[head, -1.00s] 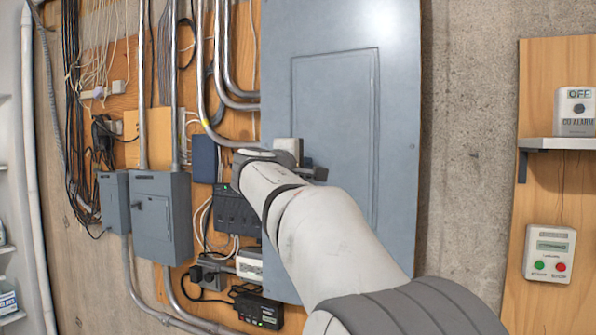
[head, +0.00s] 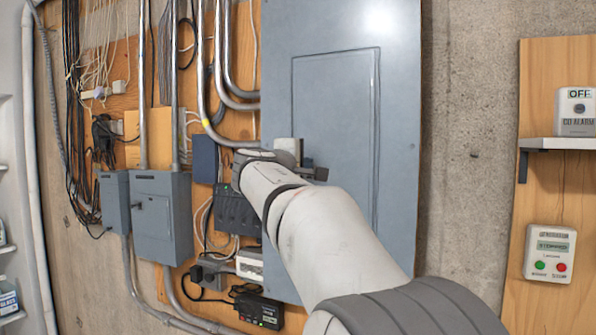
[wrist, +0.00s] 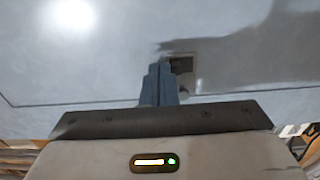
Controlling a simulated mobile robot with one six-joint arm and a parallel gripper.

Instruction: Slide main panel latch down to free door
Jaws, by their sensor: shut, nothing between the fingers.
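The main panel (head: 340,30) is a large grey metal cabinet in the middle of the head view. Its inset door (head: 335,100) is flush in the front and looks closed. My gripper (head: 318,173) is at the left edge of this door, and my arm covers the panel's lower left part. In the wrist view my gripper (wrist: 160,85) has its two blue-grey fingers together, pointing at the panel face (wrist: 80,70). The small dark latch (wrist: 182,65) is just beyond and to the right of the fingertips. I cannot tell whether they touch.
Metal conduits (head: 205,80) and smaller grey boxes (head: 160,215) are on the wooden board left of the panel. To the right, past bare concrete (head: 465,150), are a shelf with a CO alarm (head: 575,112) and a control box (head: 550,253).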

